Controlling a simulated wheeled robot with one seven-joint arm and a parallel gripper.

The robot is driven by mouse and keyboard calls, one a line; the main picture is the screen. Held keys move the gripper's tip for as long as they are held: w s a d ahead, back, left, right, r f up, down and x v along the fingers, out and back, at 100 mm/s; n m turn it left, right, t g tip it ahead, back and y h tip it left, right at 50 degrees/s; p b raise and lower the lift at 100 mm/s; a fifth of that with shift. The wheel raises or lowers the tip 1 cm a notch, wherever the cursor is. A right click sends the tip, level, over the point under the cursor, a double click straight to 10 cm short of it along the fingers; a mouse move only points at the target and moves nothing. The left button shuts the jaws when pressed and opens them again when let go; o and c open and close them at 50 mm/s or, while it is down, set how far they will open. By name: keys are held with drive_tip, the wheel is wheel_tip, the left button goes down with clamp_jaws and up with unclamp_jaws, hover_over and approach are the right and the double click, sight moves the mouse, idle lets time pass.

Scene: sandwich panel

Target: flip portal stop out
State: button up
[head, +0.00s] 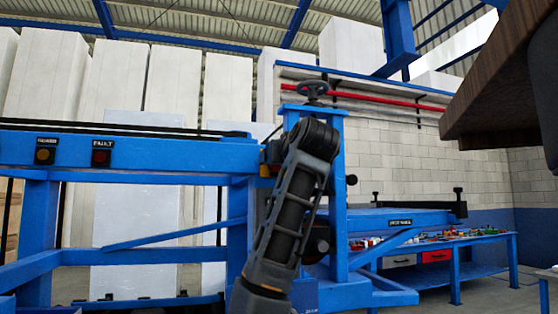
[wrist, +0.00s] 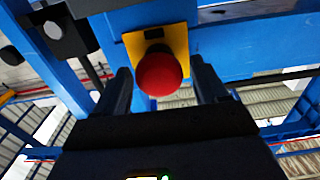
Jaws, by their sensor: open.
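A blue machine frame (head: 130,150) fills the left and middle of the head view. In the wrist view a red mushroom button (wrist: 160,74) on a yellow plate (wrist: 184,42) sits on a blue beam. My gripper (wrist: 161,80) is open, with one dark finger on each side of the red button in the picture. Whether the fingers touch it, I cannot tell. In the head view my arm hides the gripper and the red button. Black parts (wrist: 68,30) are fixed at the upper left of the wrist view. Which part is the portal stop, I cannot tell.
The beam carries an amber button (head: 44,156) and a red button labelled FAULT (head: 101,157). A handwheel (head: 312,89) tops the blue column. A workbench (head: 480,240) with loose items stands right. A brown board edge (head: 490,85) hangs at upper right.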

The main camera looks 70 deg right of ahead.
drive_tip(key=b+v, duration=0.1)
drive_tip(key=v, duration=0.7)
drive_tip(key=shift+f, duration=0.1)
idle(0.5)
